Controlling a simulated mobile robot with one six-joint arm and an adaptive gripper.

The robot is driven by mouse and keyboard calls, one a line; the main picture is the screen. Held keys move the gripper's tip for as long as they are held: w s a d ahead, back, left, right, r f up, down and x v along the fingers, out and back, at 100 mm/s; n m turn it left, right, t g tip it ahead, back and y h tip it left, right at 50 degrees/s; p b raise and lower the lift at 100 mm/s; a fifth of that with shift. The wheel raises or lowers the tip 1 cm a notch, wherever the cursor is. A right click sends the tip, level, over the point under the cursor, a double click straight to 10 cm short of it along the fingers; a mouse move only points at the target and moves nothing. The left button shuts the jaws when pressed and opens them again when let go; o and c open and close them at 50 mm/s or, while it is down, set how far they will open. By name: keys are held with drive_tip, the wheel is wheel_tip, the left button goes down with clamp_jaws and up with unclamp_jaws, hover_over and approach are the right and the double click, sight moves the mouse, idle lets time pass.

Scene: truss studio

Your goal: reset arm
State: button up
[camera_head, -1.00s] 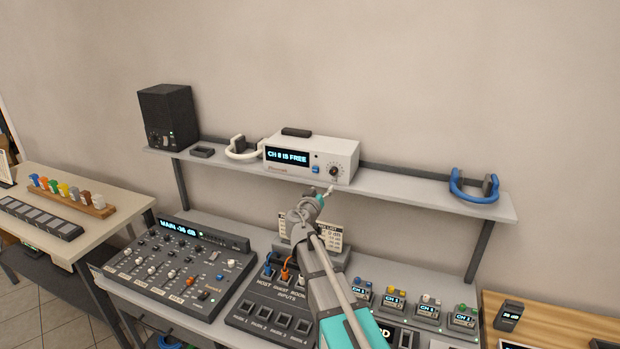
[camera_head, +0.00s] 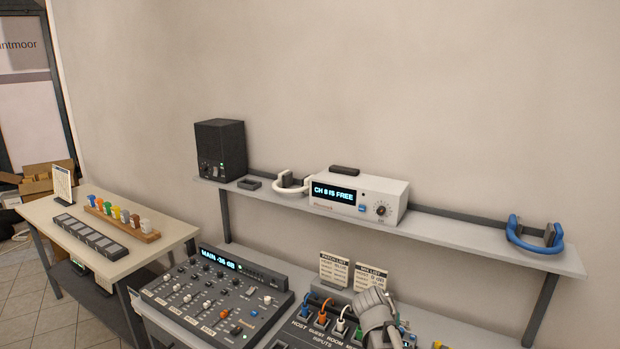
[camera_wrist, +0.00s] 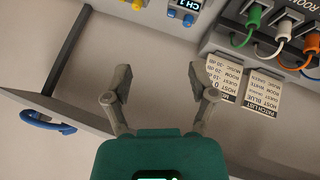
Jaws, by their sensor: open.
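My gripper (camera_wrist: 166,84) is open and empty in the wrist view, with its two grey fingers spread apart above the desk and nothing between them. In the head view only a grey part of my arm shows at the bottom edge, in front of the input panel (camera_head: 318,340) with its coloured plugs. The fingertips cannot be made out there. Two list cards (camera_wrist: 262,93) stand close to the right finger in the wrist view.
A shelf (camera_head: 460,231) carries a black speaker (camera_head: 221,148), white headphones (camera_head: 291,188), a white unit reading "CH 8 IS FREE" (camera_head: 385,187) and blue headphones (camera_head: 535,240). A mixer (camera_head: 215,300) stands below. A side table (camera_head: 100,225) is at left. The wall above is clear.

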drive_tip(key=s+a+f+n+g+y+b, duration=0.1)
drive_tip(key=s+a+f+n+g+y, duration=0.1)
drive_tip(key=s, duration=0.4)
drive_tip(key=s+a+f+n+g+y+b, duration=0.1)
drive_tip(key=s+a+f+g+y, duration=0.1)
drive_tip(key=s+a+f+y, duration=0.2)
drive_tip(key=shift+s+a+f+n+b, duration=0.3)
drive_tip(key=shift+s+f+n, duration=0.15)
drive_tip(key=shift+s, duration=0.8)
